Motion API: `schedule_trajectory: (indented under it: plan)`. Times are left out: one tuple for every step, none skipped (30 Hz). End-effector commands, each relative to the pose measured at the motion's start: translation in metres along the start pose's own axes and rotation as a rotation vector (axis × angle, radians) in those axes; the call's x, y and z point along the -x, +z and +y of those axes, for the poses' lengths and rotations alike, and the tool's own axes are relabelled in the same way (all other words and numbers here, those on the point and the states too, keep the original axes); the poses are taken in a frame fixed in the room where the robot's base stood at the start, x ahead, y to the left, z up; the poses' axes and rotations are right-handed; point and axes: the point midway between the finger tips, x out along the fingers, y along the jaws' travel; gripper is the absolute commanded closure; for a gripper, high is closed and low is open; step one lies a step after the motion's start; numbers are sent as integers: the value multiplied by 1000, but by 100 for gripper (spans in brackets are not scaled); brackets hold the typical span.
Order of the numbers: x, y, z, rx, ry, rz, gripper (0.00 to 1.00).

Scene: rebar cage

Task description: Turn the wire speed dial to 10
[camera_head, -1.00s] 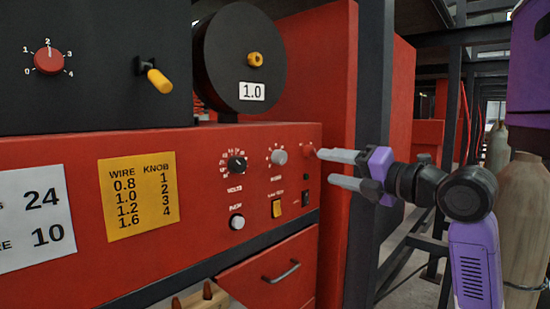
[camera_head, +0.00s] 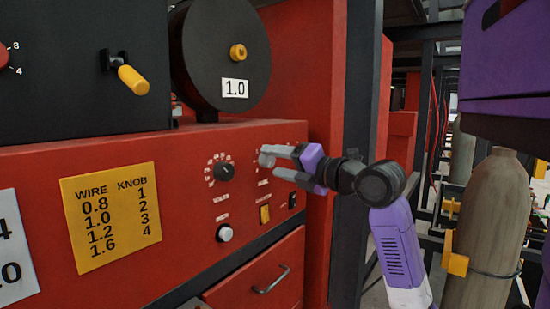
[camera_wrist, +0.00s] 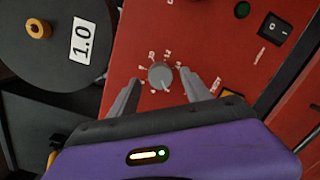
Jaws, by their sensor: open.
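The wire speed dial is a small grey knob (camera_wrist: 160,76) on the red panel, with white numbers around it. In the wrist view it sits between and just beyond my two fingertips. In the head view the grey dial (camera_head: 266,160) is partly covered by my gripper (camera_head: 270,162). My gripper (camera_wrist: 161,86) is open, with one finger on each side of the dial; I cannot tell whether either finger touches it. The exact number its pointer marks is too small to read surely.
Left of it on the panel (camera_head: 120,205) are a black volts knob (camera_head: 224,171) and a lower grey knob (camera_head: 225,234). A yellow switch (camera_head: 264,214) and a black rocker switch (camera_wrist: 273,29) are close by. A gas cylinder (camera_head: 492,230) stands at the right.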

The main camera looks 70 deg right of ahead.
Motion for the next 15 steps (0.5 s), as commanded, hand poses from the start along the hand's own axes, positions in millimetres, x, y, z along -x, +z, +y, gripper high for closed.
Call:
schedule_trajectory:
  plan:
    - [-4,0,0,-1,-1,0,44]
    - [-5,0,0,-1,-1,0,44]
    - [-7,0,0,0,-1,0,44]
    - [-7,0,0,0,-1,0,44]
    - [-8,0,0,0,-1,0,44]
    - [-8,0,-1,1,-1,0,44]
    - [-8,0,-1,1,-1,0,44]
    - [-8,0,-1,1,-1,0,44]
    - [-8,0,-1,1,-1,0,44]
    - [-8,0,-1,1,-1,0,44]
    - [-8,0,-1,1,-1,0,44]
    - [-8,0,-1,1,-1,0,49]
    - [-8,0,-1,1,-1,0,55]
    - [-8,0,-1,1,-1,0,61]
    - [-8,0,-1,1,-1,0,69]
